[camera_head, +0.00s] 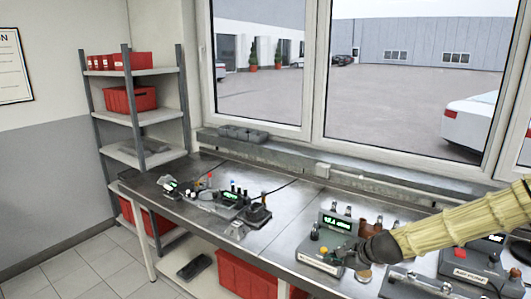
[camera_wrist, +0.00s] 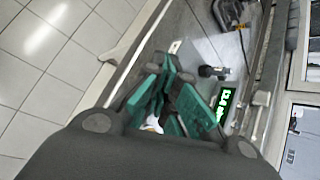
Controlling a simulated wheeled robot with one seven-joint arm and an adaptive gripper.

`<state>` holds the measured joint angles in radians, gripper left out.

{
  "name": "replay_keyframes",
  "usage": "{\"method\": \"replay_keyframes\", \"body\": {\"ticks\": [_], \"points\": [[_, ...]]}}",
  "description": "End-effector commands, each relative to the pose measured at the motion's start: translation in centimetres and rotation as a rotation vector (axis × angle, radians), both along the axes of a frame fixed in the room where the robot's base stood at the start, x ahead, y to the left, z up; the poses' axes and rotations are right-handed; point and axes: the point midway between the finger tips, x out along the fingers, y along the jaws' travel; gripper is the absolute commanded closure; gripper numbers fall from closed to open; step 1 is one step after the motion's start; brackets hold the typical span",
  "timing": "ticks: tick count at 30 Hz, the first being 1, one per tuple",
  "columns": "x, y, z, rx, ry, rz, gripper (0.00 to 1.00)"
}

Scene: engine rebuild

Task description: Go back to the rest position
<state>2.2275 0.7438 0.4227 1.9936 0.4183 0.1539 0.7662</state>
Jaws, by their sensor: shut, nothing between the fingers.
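My gripper (camera_head: 350,256) is at the end of my pale-sleeved arm, which reaches in from the right in the head view. It hangs in front of a grey device with a green display (camera_head: 336,222), above the workbench. In the wrist view my gripper (camera_wrist: 168,72) shows green finger pads that are shut with nothing held. The device's green display (camera_wrist: 224,104) lies just right of the fingers there. Part of the device is hidden behind my gripper in the head view. I cannot tell whether the fingertips touch the device.
The metal workbench (camera_head: 285,220) runs below the window. Another display device (camera_head: 229,197) with small parts stands on its left half. More grey devices, one with a red button (camera_head: 460,253), stand at right, near my arm. A shelf rack (camera_head: 142,115) holds red bins at left.

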Motion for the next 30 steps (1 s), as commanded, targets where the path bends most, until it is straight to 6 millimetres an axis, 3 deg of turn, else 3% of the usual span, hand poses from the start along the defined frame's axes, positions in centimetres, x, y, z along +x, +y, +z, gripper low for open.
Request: {"method": "replay_keyframes", "body": {"ticks": [11, 17, 23, 30], "points": [[-3.9, 1.4, -6.5, -0.134, 0.029, 0.111, 1.00], [-7.4, 2.2, -11.5, -0.240, 0.049, 0.211, 1.00], [-14.1, 3.1, -19.2, -0.405, 0.081, 0.401, 1.00], [-24.7, 2.9, -28.1, -0.617, 0.109, 0.724, 1.00]]}}
